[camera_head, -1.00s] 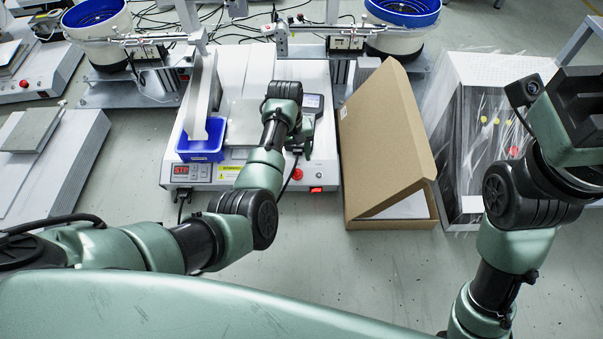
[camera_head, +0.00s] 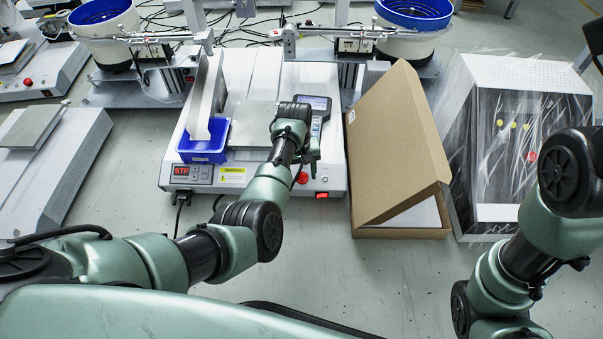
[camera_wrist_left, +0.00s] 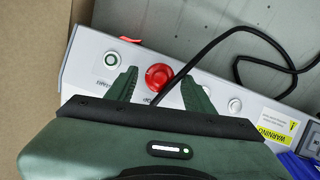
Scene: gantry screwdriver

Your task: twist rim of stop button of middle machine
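The middle machine (camera_head: 333,180) is a white box with a sloped front panel, and its small display (camera_head: 181,170) reads STP. Its red stop button (camera_head: 302,177) sits near the front right corner, beside my left gripper (camera_head: 313,158). In the left wrist view, the stop button (camera_wrist_left: 159,77) shows between the two green fingertips of my left gripper (camera_wrist_left: 161,80). The fingers are apart, with a gap on each side of the button; I cannot tell how far above it they are. My right arm is at the right edge, and its gripper is out of view.
An open cardboard box (camera_head: 400,150) stands close on the machine's right. A blue bin (camera_head: 205,150) sits at its front left. A black cable (camera_wrist_left: 215,45) runs past the stop button. A round button (camera_wrist_left: 111,59) and a red switch (camera_wrist_left: 131,40) lie near it.

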